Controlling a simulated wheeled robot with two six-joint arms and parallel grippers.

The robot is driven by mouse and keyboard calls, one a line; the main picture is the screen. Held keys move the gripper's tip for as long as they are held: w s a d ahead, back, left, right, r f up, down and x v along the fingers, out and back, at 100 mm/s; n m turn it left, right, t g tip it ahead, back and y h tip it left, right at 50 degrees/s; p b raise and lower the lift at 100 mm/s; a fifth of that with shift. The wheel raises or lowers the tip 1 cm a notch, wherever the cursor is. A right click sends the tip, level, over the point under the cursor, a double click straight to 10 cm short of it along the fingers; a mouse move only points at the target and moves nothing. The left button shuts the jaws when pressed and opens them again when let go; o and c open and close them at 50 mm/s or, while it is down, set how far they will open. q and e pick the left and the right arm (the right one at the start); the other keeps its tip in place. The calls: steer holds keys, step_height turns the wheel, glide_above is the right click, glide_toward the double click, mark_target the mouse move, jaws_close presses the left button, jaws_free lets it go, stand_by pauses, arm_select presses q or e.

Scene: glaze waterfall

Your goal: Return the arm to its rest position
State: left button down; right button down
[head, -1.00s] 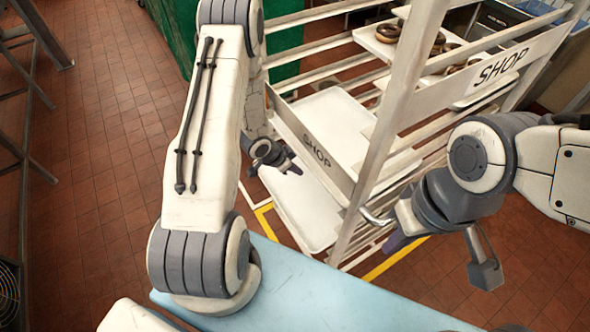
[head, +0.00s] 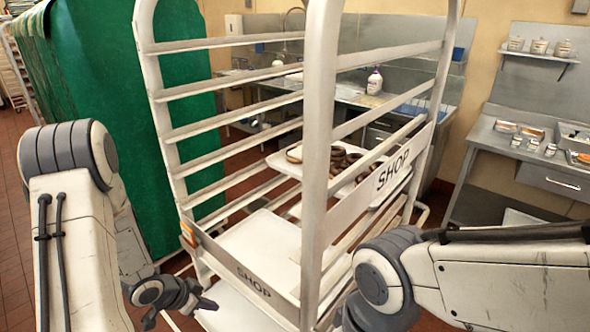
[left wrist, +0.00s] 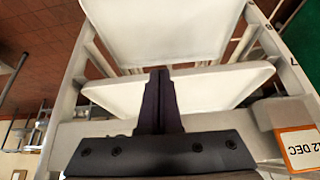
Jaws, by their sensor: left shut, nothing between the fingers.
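My left arm (head: 85,230) comes down at the left of the head view, in front of the rack. My left gripper (head: 206,303) is low beside the rack's left front corner, with its dark fingers pointing right. In the left wrist view the fingers (left wrist: 160,75) are together and empty, with the rack and its white trays behind them. Whether they touch the rack is unclear. My right arm (head: 500,275) reaches in from the right, in front of the rack's right side. Its gripper is out of the picture.
The white rack (head: 316,190) marked SHOP stands close ahead. It holds an upper tray (head: 285,163) with several brown rings (head: 345,160) and an empty lower tray (head: 262,238). A green curtain (head: 110,110) is behind left. Steel counters (head: 475,165) stand at the back.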

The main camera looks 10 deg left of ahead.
arm_select(q)
steer(key=d+r+g+y, duration=0.1)
steer(key=d+r+y, duration=0.3)
steer(key=d+r, duration=0.7)
steer(key=s+d+r+g, duration=0.1)
steer(key=s+d+r, duration=0.2)
steer(key=s, duration=0.4)
steer(key=s+d+r+g+h, duration=0.1)
steer(key=s+d+r, duration=0.1)
steer(key=s+d, duration=0.2)
steer(key=s+d+r+g+b, duration=0.1)
steer(key=s+d+r+g, duration=0.1)
steer(key=s, duration=0.7)
steer(key=shift+s+d+r+h, duration=0.3)
steer(key=shift+d+r, duration=0.5)
